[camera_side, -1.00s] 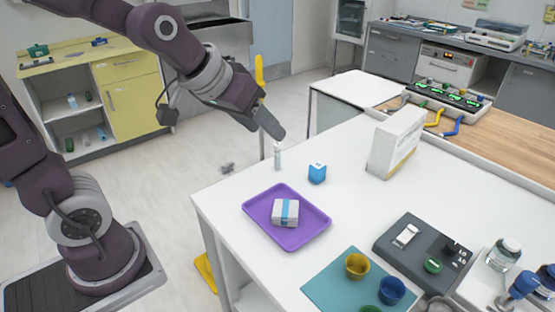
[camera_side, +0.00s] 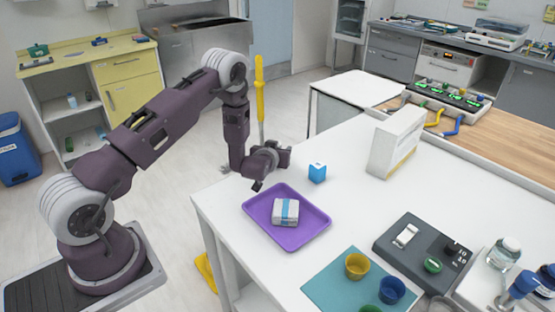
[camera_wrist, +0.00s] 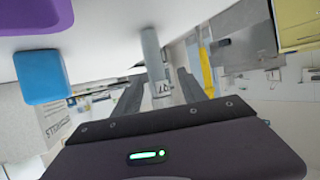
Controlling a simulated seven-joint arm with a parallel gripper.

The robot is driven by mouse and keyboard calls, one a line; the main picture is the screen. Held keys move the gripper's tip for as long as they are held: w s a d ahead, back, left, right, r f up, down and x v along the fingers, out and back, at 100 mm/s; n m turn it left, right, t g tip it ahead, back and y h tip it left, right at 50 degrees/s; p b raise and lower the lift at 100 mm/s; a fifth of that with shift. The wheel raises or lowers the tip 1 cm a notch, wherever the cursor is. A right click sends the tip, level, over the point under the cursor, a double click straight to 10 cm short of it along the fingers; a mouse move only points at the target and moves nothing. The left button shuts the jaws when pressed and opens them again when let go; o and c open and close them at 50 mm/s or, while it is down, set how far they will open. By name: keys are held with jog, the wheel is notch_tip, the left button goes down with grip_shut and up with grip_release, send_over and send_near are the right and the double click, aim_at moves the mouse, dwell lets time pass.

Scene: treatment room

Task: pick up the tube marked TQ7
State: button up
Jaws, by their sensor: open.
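A slim pale tube (camera_wrist: 152,50) shows in the wrist view, which is turned over. Its lettering is only partly readable, so I cannot confirm TQ7. My gripper (camera_wrist: 160,80) is open, and the tube lies in line with the gap between its fingers, closer to the left finger. I cannot tell whether a finger touches it. In the side view, my gripper (camera_side: 261,182) is low at the table's back left edge, just behind the purple tray, and the tube is hidden there.
A blue box (camera_side: 317,173) stands right of my gripper; it also shows in the wrist view (camera_wrist: 42,76). The purple tray (camera_side: 312,226) holds a banded white pack (camera_side: 285,212). A white carton (camera_side: 396,145) stands farther right. Coloured cups and a dark device are nearer the front.

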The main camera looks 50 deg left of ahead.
jog(key=shift+x, duration=1.05)
grip_shut()
